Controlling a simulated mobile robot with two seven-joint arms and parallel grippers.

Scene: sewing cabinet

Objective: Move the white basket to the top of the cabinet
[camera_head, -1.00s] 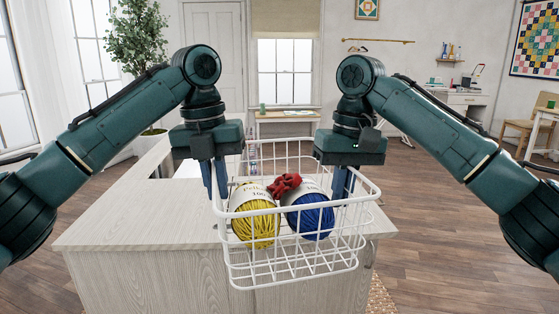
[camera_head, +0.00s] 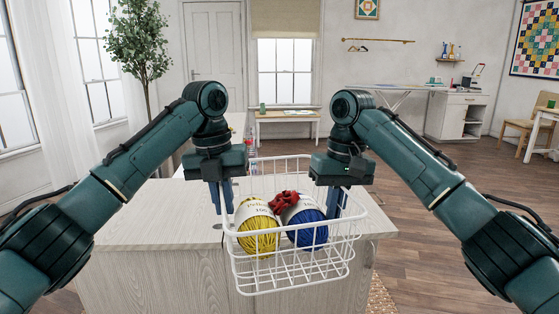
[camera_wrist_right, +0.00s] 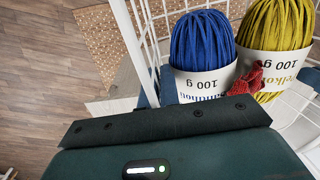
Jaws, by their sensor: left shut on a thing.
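The white wire basket (camera_head: 290,286) hangs between my two grippers in the head view, at the near edge of the pale wood cabinet top (camera_head: 150,212). It holds a yellow yarn ball (camera_head: 258,240), a blue yarn ball (camera_head: 306,234) and a small red item (camera_head: 284,202). My left gripper (camera_head: 221,210) is shut on its left side. My right gripper (camera_head: 337,212) has its fingers at the right rim, and seems shut on it. In the right wrist view the blue yarn (camera_wrist_right: 203,40) and yellow yarn (camera_wrist_right: 277,25) show, but the fingertips are mostly hidden.
The cabinet top is bare at the left. A clear bottle (camera_head: 252,160) stands behind the basket. A potted tree (camera_head: 142,45) is at the back left. A small table (camera_head: 287,117), an ironing board (camera_head: 385,91) and a white cabinet (camera_head: 455,115) stand far back. Wood floor is open to the right.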

